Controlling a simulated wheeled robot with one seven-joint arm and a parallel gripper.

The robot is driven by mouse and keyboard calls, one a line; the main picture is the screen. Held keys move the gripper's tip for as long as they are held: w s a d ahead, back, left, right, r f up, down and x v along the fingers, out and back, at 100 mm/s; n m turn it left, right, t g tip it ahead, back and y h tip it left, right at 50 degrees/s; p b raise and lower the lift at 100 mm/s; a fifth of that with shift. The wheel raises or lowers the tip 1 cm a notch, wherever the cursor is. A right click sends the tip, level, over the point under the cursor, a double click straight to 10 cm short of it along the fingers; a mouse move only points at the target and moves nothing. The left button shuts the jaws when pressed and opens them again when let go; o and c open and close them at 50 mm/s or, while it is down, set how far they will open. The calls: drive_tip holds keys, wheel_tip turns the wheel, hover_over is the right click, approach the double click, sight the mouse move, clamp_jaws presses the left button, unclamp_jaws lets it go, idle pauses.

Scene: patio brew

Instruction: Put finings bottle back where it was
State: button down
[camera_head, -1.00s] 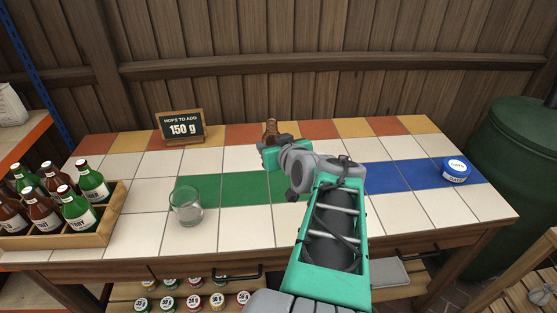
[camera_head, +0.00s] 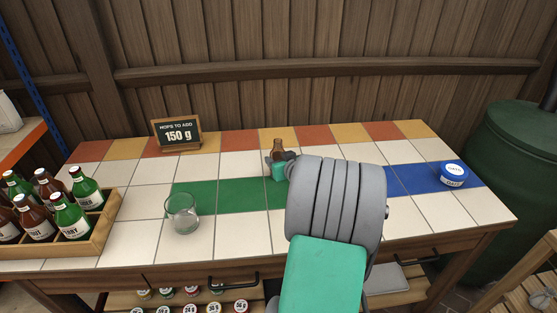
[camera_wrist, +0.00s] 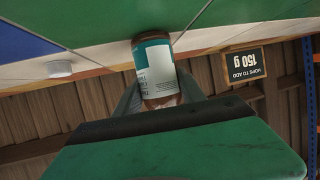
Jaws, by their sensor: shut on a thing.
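The finings bottle (camera_head: 278,148) is small and brown, with a white and teal label that shows in the wrist view (camera_wrist: 154,70). My gripper (camera_head: 279,165) is shut on it, with one finger on each side of the bottle in the wrist view (camera_wrist: 158,94).
An empty glass (camera_head: 182,214) stands at the front left. A crate (camera_head: 98,238) of several bottles is at the left edge. A sign (camera_head: 177,134) reading 150 g stands at the back. White tiles around the bottle are clear.

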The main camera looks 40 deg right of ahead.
drive_tip(key=shift+f, duration=0.1)
drive_tip(key=c, duration=0.7)
unclamp_jaws()
